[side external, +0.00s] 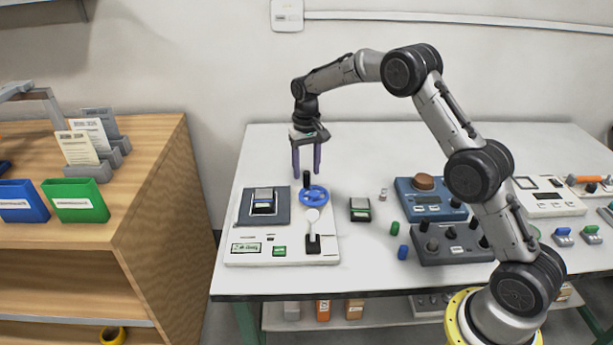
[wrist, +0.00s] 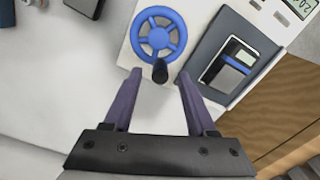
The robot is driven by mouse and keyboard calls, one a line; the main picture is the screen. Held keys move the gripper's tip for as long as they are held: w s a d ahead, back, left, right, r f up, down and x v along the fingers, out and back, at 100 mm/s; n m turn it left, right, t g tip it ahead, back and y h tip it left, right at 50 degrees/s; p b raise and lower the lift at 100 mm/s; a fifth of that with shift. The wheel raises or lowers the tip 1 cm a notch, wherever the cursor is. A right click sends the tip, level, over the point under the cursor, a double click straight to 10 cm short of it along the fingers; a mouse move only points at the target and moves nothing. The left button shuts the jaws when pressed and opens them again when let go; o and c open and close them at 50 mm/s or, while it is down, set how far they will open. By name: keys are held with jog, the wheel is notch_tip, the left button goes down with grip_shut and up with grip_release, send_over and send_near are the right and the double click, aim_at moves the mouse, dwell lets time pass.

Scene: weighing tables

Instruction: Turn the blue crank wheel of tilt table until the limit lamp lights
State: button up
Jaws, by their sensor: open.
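The tilt table (side external: 330,257) is a white base at the left end of the bench, with a dark grey plate (side external: 245,207) on it. The blue crank wheel (side external: 314,195) lies flat on the base, right of the plate, with an upright black handle (side external: 307,181). In the wrist view the wheel (wrist: 159,34) is just beyond my fingertips, its black handle (wrist: 160,71) on the rim side nearest me. My gripper (side external: 307,174) is open and empty, fingers pointing down near the handle; contact is not visible. I cannot single out the limit lamp.
A dark block with a pale top (side external: 263,200) rests on the plate. A white spoon-like lever (side external: 312,217) stands near the wheel. A small dark device (side external: 360,209) and green and blue pegs lie to the right. A wooden shelf (side external: 150,200) stands left. Bare bench lies behind the wheel.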

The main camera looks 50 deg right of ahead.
aim_at(314, 191)
jog(key=shift+f, duration=1.5)
grip_shut()
